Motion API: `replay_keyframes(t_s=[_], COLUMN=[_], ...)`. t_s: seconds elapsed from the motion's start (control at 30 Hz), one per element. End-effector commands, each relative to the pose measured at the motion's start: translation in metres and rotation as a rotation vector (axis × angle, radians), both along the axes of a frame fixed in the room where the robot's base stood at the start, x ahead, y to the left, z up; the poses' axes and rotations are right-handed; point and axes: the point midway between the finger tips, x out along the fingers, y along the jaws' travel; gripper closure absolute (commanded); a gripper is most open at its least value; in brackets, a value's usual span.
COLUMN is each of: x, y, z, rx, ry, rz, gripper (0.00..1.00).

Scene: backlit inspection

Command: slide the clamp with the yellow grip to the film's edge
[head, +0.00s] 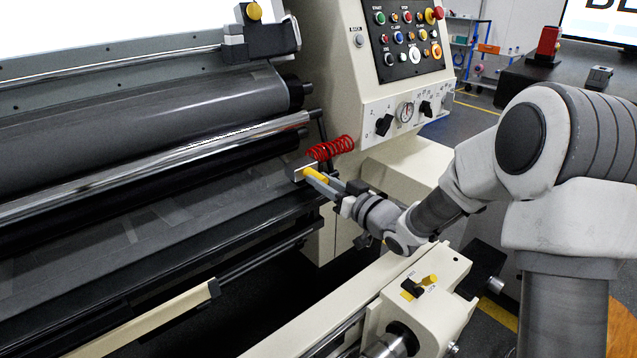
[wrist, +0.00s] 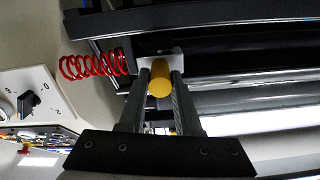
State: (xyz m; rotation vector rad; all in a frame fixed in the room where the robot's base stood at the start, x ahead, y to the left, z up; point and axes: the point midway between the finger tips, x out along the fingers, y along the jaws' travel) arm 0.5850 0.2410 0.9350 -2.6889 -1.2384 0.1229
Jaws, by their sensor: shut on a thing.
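The clamp (head: 300,171) is a small metal block with a yellow grip (head: 316,175), at the right end of the rollers. My gripper (head: 320,182) reaches it from the lower right and is shut on the yellow grip. In the wrist view the yellow grip (wrist: 160,80) sits between my two fingers, with the pale clamp body (wrist: 168,58) just beyond the fingertips. The film (head: 170,220) is a grey translucent sheet running below the chrome roller, left of the clamp. I cannot clearly make out the film's edge near the clamp.
A red coiled hose (head: 331,148) hangs just above the clamp, beside the cream machine housing (head: 335,90). A chrome roller (head: 170,160) and a dark roller (head: 150,110) lie to the upper left.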

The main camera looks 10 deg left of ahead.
Motion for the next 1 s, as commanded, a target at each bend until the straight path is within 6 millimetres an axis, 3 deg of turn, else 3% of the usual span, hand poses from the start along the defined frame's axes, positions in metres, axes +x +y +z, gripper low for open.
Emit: replay_keyframes(t_s=[0.03, 0.17, 0.57, 0.73, 1.0], x=[0.0, 0.0, -0.004, -0.022, -0.065], y=[0.001, 0.001, -0.005, -0.026, -0.078], z=[0.002, 0.002, 0.001, 0.002, 0.002], rx=[0.002, 0.001, -0.001, 0.0, -0.001], ry=[-0.004, -0.004, -0.001, 0.0, 0.001], rz=[0.001, 0.001, 0.0, -0.003, -0.005], gripper=[0.62, 0.39, 0.38, 0.38, 0.38])
